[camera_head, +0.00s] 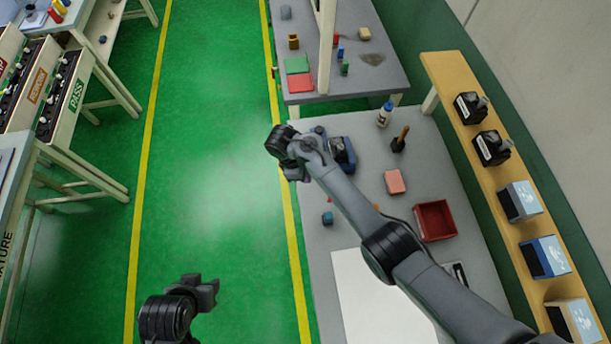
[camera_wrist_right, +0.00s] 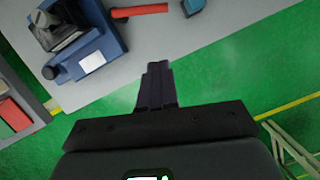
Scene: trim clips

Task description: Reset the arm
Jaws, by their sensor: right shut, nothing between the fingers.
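My right arm reaches from the lower right across the grey workbench (camera_head: 318,262) in the head view. My right gripper (camera_head: 294,172) is at the bench's left edge, left of a blue device. In the right wrist view my right gripper (camera_wrist_right: 157,72) has its fingers together and empty, over green floor beside the bench edge. My left gripper (camera_head: 207,290) is low in the head view, over the green floor. The picture does not show clearly whether its fingers are open or shut.
The blue device (camera_head: 349,153) stands close to my right gripper; it also shows in the right wrist view (camera_wrist_right: 108,42). A red bin (camera_head: 436,220), a pink block (camera_head: 395,182) and a bottle (camera_head: 385,114) are on the bench. The green aisle (camera_head: 215,170) is clear.

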